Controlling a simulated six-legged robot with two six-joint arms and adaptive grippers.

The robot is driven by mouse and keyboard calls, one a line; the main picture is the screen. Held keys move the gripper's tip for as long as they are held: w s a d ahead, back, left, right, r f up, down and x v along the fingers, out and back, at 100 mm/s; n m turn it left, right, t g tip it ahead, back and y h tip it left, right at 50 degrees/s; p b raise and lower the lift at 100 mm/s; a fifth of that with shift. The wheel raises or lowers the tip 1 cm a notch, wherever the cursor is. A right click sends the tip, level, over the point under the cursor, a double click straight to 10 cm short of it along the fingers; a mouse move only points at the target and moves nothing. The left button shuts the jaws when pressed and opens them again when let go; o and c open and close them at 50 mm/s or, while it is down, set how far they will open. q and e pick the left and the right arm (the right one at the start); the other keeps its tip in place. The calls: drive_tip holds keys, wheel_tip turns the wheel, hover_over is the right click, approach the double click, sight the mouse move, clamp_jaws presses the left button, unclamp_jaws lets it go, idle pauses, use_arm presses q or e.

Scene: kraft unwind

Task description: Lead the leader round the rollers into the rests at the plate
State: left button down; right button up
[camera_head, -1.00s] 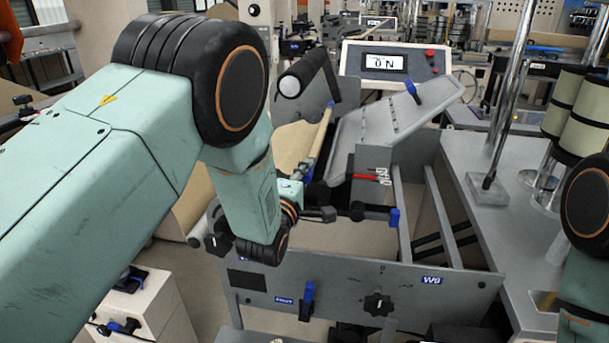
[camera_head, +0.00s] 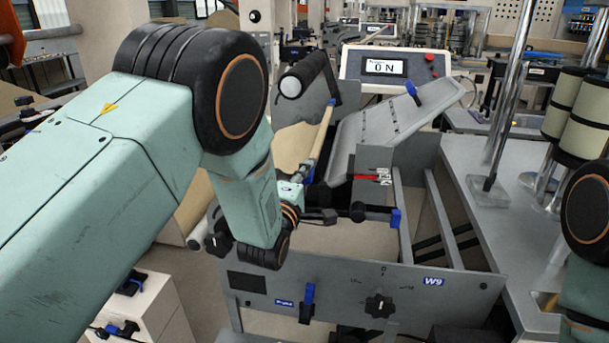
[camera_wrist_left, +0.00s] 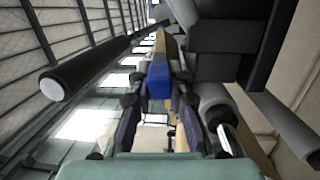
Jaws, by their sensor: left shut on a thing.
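The leader is brown kraft paper (camera_head: 290,146) with a tan bar (camera_head: 321,140) along its edge, left of the tilted grey plate (camera_head: 375,120). My left gripper (camera_head: 316,204) is shut on the bar's blue end, which sits between the fingers in the left wrist view (camera_wrist_left: 158,80). My forearm hides part of the paper. A black roller (camera_head: 302,76) with a white end is above the paper; a black roller also shows at upper left in the wrist view (camera_wrist_left: 85,72). I cannot clearly make out the rests. My right gripper is out of the picture.
A grey front panel (camera_head: 345,290) with a knob (camera_head: 379,304) and a blue lever (camera_head: 307,303) stands below the gripper. A blue-ended bar (camera_head: 375,215) projects close to the right. A display box (camera_head: 392,66) stands behind the plate. A grey table (camera_head: 470,155) is at right.

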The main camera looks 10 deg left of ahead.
use_arm(q)
drive_tip(key=f, duration=0.1)
drive_tip(key=s+f, duration=0.1)
drive_tip(key=f, duration=0.1)
drive_tip(key=shift+f+g, duration=0.15)
drive_tip(key=shift+g, duration=0.15)
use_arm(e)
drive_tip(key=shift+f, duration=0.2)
use_arm(q)
drive_tip(key=c, duration=1.6)
unclamp_jaws()
drive_tip(key=shift+d, duration=0.1)
drive_tip(key=o, duration=0.4)
drive_tip(key=shift+w+f, duration=0.3)
drive_tip(key=shift+w, duration=0.4)
drive_tip(key=shift+s+a+r, duration=0.2)
drive_tip(key=shift+s+r, duration=0.15)
drive_tip(key=shift+r, duration=0.1)
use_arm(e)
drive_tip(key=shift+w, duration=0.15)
use_arm(q)
drive_tip(key=shift+f, duration=0.1)
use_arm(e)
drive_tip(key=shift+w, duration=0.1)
use_arm(q)
drive_tip(key=s, duration=0.7)
drive_tip(key=shift+s+a, duration=0.35)
drive_tip(key=shift+s, duration=0.05)
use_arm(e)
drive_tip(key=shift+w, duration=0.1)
